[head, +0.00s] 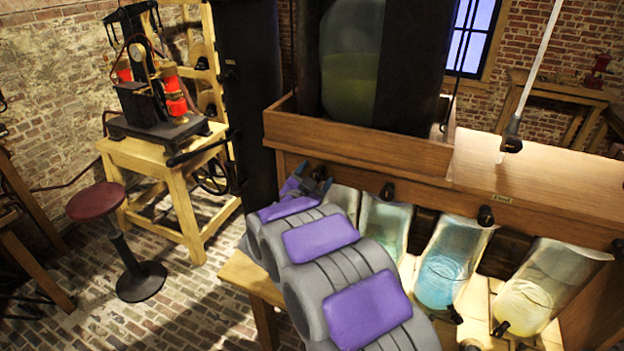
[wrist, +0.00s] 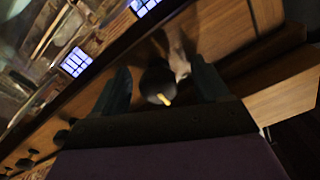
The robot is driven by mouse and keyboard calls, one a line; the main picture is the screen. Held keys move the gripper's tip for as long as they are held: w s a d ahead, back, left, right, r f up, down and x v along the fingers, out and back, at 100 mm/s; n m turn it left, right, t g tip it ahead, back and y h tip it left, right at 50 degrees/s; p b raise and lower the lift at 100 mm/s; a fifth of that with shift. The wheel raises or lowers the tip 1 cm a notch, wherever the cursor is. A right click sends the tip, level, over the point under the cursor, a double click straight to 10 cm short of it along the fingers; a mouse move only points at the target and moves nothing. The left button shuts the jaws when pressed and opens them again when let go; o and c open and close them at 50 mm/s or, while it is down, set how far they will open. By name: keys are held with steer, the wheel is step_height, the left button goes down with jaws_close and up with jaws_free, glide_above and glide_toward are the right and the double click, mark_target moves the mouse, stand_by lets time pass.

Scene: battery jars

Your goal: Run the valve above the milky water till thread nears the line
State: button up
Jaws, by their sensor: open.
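My gripper (head: 314,183) is at the front of the wooden cabinet, at the left end of its row of black valve knobs. In the wrist view my gripper (wrist: 162,88) is open, with a dark round valve knob (wrist: 157,82) with a yellow mark between its fingers; contact is unclear. Below the knobs hang a pale jar (head: 344,199), partly hidden by my arm, a greenish jar (head: 385,226), a blue jar (head: 452,264) and a cloudy yellowish jar (head: 545,288). I cannot tell surely which is the milky one. No thread or line is clear.
Other valve knobs (head: 388,192) (head: 486,215) sit along the cabinet front (head: 450,195). A tall glass vessel with green liquid (head: 350,80) stands on top. A stool (head: 98,203) and machine stand left, over open brick floor.

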steer(key=shift+d, duration=0.1)
steer(key=v, duration=0.5)
stand_by(0.3)
steer(key=s+d+f+n+g+y+b, duration=0.1)
steer(key=s+d+g, duration=0.5)
steer(key=s, duration=1)
steer(key=s+d+f+n+g+y+b, duration=0.1)
steer(key=s+d+f+n+g+y, duration=0.2)
steer(key=s, duration=1.3)
steer(key=s+d+f+n+g+y+b, duration=0.1)
steer(key=s+d+n+g, duration=0.4)
steer(key=s, duration=1.2)
steer(key=d+f+g+y, duration=0.1)
steer(key=d+f+g, duration=0.1)
steer(key=d+g, duration=0.2)
steer(key=shift+d+g+b, duration=0.4)
steer(key=shift+d, duration=0.4)
